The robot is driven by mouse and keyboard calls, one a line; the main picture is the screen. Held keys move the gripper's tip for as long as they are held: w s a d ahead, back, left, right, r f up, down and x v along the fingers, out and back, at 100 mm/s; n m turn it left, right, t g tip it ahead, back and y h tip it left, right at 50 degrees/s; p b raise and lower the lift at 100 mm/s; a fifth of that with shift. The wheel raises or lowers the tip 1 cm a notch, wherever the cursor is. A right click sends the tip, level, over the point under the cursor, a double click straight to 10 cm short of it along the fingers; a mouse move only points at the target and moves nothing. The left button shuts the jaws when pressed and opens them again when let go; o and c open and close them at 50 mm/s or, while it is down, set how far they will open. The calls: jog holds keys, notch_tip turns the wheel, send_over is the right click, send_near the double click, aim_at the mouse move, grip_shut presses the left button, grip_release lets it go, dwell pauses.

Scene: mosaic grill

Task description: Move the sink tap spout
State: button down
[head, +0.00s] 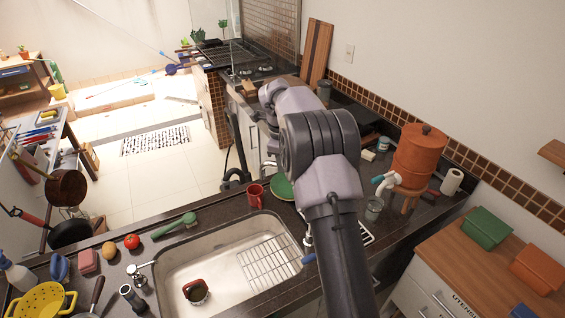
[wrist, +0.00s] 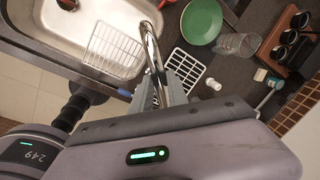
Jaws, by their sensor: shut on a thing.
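The chrome sink tap spout (wrist: 149,42) shows in the wrist view as a curved tube arching up beside the sink rim. My gripper (wrist: 158,92) is shut on the spout's lower part, its grey fingers on either side of it. The sink (wrist: 135,12) lies to the left of the spout, with a wire rack (wrist: 112,48) inside. In the head view, my arm covers the tap and the gripper. The sink basin (head: 217,251) shows there left of my arm, with the wire rack (head: 268,262) at its right side.
A green plate (wrist: 201,20), a clear glass (wrist: 238,43) and a white drying rack (wrist: 183,68) are close to the tap. In the head view, a red mug (head: 255,195) stands behind the sink. A clay water filter (head: 418,155) stands right.

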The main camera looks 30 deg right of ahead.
jog(key=c, duration=1.3)
grip_release()
jog(key=shift+r, duration=0.1)
notch_tip(320, 180, up, 17)
jog(key=s+a+p, duration=0.2)
jog(key=shift+s+a, duration=0.15)
jog(key=shift+s, duration=0.1)
